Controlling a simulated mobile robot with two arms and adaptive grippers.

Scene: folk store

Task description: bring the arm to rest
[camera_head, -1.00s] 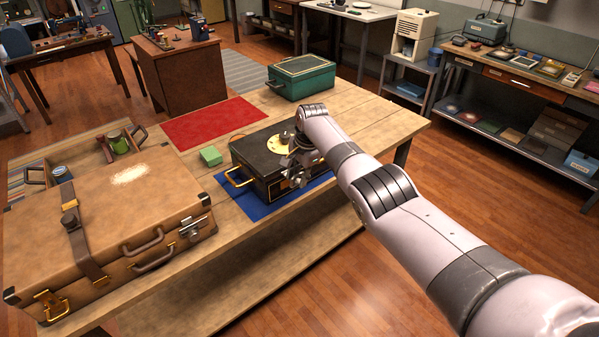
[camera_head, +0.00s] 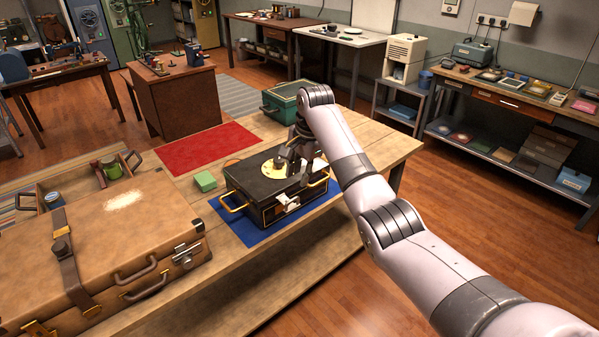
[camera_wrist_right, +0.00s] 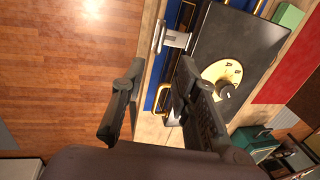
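My right arm comes in from the right in the head view. My right gripper (camera_head: 301,160) is over the right side of the black lockbox (camera_head: 248,187), near its round yellow dial plate. In the right wrist view my right gripper (camera_wrist_right: 161,70) has its two fingers apart with nothing between them. The lockbox (camera_wrist_right: 225,45) shows there with the dial (camera_wrist_right: 224,82) and a silver latch (camera_wrist_right: 176,40). The lockbox is closed and lies on a blue mat (camera_head: 239,228). My left gripper is not in view.
The wooden table (camera_head: 240,275) also bears a brown suitcase (camera_head: 90,245), a small green box (camera_head: 205,181), a red mat (camera_head: 205,147) and a dark green box (camera_head: 281,104). Open wooden floor (camera_head: 480,225) lies to the right.

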